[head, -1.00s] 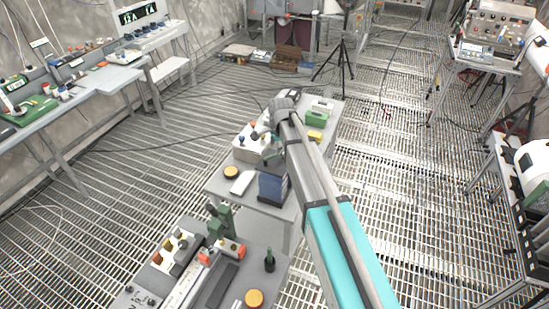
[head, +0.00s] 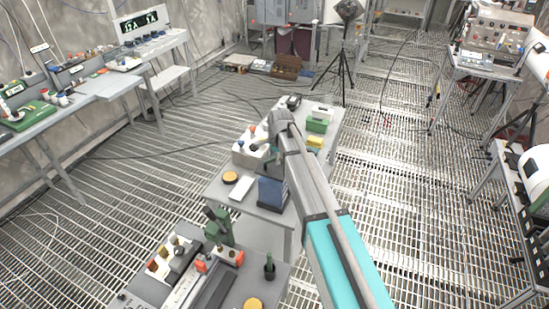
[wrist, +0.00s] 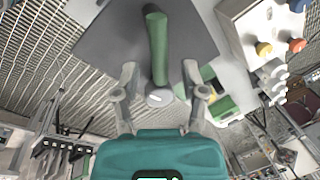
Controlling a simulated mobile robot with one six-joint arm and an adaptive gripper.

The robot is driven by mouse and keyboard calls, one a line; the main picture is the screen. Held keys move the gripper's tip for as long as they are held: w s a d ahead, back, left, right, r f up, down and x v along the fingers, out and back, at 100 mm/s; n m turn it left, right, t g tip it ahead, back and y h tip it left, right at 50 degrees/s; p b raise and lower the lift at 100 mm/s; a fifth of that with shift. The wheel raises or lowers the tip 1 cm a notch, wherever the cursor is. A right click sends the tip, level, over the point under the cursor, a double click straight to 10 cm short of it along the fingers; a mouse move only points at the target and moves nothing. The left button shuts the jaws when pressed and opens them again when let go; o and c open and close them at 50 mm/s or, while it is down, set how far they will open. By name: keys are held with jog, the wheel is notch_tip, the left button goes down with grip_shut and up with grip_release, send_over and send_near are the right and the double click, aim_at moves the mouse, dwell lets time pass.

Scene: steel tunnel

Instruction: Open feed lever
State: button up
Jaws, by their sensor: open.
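A green lever handle (wrist: 157,45) shows in the wrist view, rising from a round pale hub (wrist: 160,97) on a grey plate. My gripper (wrist: 160,70) is open, with one finger on each side of the handle near its lower part. Gaps show between the fingers and the handle in this view; I cannot tell how deep the handle sits between them. In the head view my arm covers most of the spot, and the lever cannot be made out clearly there.
The narrow bench under my arm holds a white box with coloured knobs (head: 250,150), a dark blue bin (head: 272,192), a green box (head: 318,122) and a yellow box (head: 314,141). A nearer bench carries a green press (head: 218,228). Open grating lies to the right.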

grip_shut()
jog(key=shift+w+n, duration=0.1)
jog(key=shift+n, duration=0.2)
jog(key=n, duration=0.3)
jog(key=shift+w+a+y, duration=0.3)
jog(key=shift+w+a, duration=0.05)
jog(key=shift+w, duration=0.05)
jog(key=shift+w+a+n+g, duration=0.15)
jog(key=shift+a+n+g, duration=0.1)
jog(key=shift+n, duration=0.65)
jog(key=shift+w+a+n+g, duration=0.15)
jog(key=shift+a+n+g, duration=0.1)
jog(key=shift+n, duration=0.65)
